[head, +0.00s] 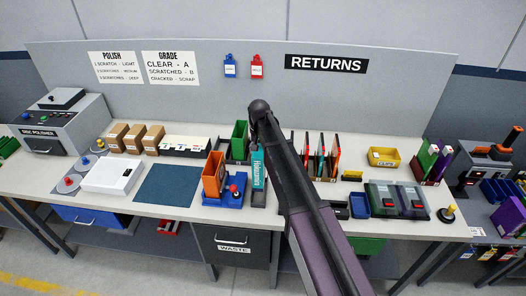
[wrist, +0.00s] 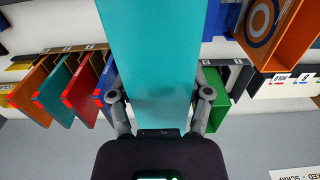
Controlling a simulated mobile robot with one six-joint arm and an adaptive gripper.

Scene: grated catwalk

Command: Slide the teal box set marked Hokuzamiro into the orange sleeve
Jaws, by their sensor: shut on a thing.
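The teal box set (head: 257,170) stands upright in the head view, with white lettering on its spine. It fills the middle of the wrist view (wrist: 155,45). My gripper (wrist: 160,95) is shut on it, one finger on each side. In the head view my arm hides most of the gripper. The orange sleeve (head: 211,178) stands upright to the left of the teal box, on a blue fixture (head: 229,198). It also shows at the upper right of the wrist view (wrist: 290,45). The two are apart. Whether the teal box touches the bench is unclear.
A green sleeve (head: 239,138) stands behind the orange one. A rack of upright cases (head: 322,168) is right of my arm. A dark blue mat (head: 166,185) lies left, with a white box (head: 112,176) beyond it. The mat is clear.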

